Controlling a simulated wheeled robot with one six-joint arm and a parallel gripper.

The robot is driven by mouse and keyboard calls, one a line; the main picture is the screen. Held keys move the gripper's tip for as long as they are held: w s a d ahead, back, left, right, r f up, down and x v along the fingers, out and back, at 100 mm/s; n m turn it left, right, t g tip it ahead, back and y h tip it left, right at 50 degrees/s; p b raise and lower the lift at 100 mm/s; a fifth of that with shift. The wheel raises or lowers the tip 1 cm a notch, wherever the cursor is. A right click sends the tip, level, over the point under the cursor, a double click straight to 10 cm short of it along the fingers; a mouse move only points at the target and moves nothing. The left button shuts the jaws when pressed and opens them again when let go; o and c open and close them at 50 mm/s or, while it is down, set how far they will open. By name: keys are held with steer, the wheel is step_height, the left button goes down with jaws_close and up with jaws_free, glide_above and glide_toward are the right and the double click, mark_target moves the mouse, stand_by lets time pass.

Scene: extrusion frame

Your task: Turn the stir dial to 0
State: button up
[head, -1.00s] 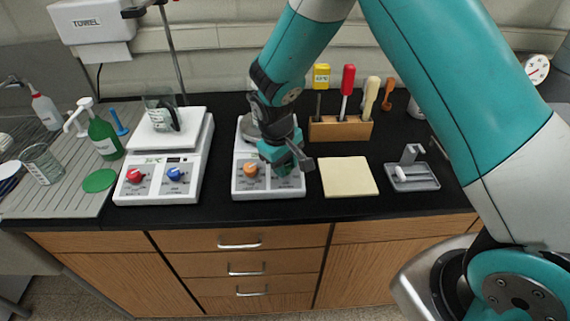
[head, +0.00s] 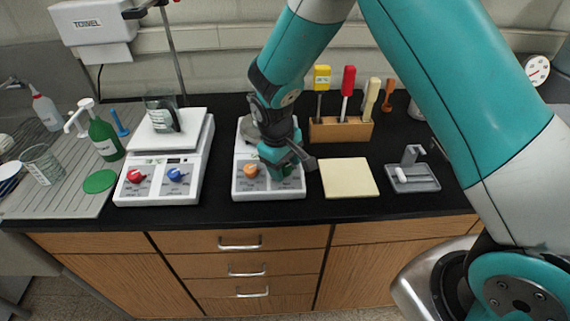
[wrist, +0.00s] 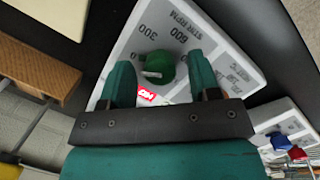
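The stir dial is a green knob (wrist: 160,64) in the wrist view, on a white instrument panel (wrist: 220,60) printed STIR RPM, 300 and 600. A pale mark shows on its lower left side; I cannot read which number it points at. In the head view the instrument (head: 241,187) is in mid-counter, and my gripper (head: 285,160) mostly hides the green dial. My gripper in the wrist view (wrist: 160,72) is open, one finger on each side of the dial, with visible gaps. How deep the fingers reach is unclear.
An orange dial (head: 251,171) sits left of the green one. Left is another white instrument (head: 151,187) with red and blue dials and a glass beaker (head: 163,112). Right are a cream pad (head: 348,177), a tool block (head: 340,129) and a grey tray (head: 412,180).

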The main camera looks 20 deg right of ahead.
steer(key=shift+r, duration=0.1)
step_height(320, 180, up, 17)
steer(key=a+b, duration=0.2)
steer(key=b, duration=0.1)
steer(key=shift+s+a, duration=0.2)
steer(key=shift+a, duration=0.2)
steer(key=s+a+r+n+y+b, duration=0.1)
steer(key=s+y, duration=0.5)
steer(key=s, duration=1.8)
steer(key=shift+s+a+r+n, duration=0.15)
steer(key=shift+s+a+n, duration=0.15)
steer(key=shift+s, duration=0.1)
